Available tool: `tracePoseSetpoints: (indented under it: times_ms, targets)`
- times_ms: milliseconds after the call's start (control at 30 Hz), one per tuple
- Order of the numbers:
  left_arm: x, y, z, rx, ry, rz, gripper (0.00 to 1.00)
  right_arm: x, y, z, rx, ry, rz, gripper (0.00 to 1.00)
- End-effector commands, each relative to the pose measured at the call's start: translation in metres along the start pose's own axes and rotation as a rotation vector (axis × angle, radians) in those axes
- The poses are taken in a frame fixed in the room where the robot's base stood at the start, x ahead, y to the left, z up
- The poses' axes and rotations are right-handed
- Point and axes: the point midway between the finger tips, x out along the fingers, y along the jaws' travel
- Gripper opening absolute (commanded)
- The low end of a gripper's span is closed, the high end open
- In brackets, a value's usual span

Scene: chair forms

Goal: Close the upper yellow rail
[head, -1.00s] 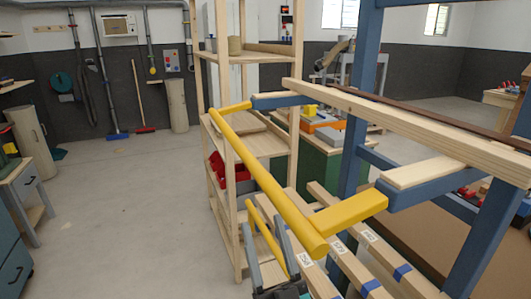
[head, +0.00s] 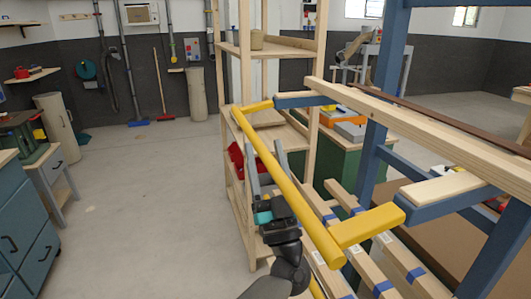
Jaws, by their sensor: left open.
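The upper yellow rail (head: 283,182) is a thick yellow bar running from the back left to the front right, with short yellow end arms (head: 366,226) joining it to the blue and wood frame. It stands out from the frame on the aisle side. My left gripper (head: 266,148) points up and away, open, with one grey finger on each side of the rail in the picture. I cannot tell whether the rail lies between the fingers in depth. My right gripper is out of view.
A blue frame with a long wooden beam (head: 420,130) fills the right. A wooden shelf unit (head: 222,90) with a red bin (head: 237,158) stands behind the rail. Labelled timbers with blue bands lie below. The floor (head: 140,200) at left is clear.

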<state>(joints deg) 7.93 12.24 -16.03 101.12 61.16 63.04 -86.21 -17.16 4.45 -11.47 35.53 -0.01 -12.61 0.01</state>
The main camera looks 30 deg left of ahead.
Motion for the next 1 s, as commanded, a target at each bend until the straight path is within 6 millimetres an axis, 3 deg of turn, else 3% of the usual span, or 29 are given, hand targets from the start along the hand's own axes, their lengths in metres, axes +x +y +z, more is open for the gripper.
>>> tracePoseSetpoints:
  times_ms: [233,700,1000]
  targets:
    - [0.0002,0.0000,0.0004,0.001,0.000,0.000,0.55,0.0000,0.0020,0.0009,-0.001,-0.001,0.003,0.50]
    - [-0.0002,-0.0001,0.0003,0.000,-0.001,0.000,0.02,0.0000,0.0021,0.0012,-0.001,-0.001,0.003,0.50]
    - [-0.0003,-0.0001,0.0004,0.000,-0.001,0.000,0.00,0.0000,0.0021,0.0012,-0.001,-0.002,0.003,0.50]
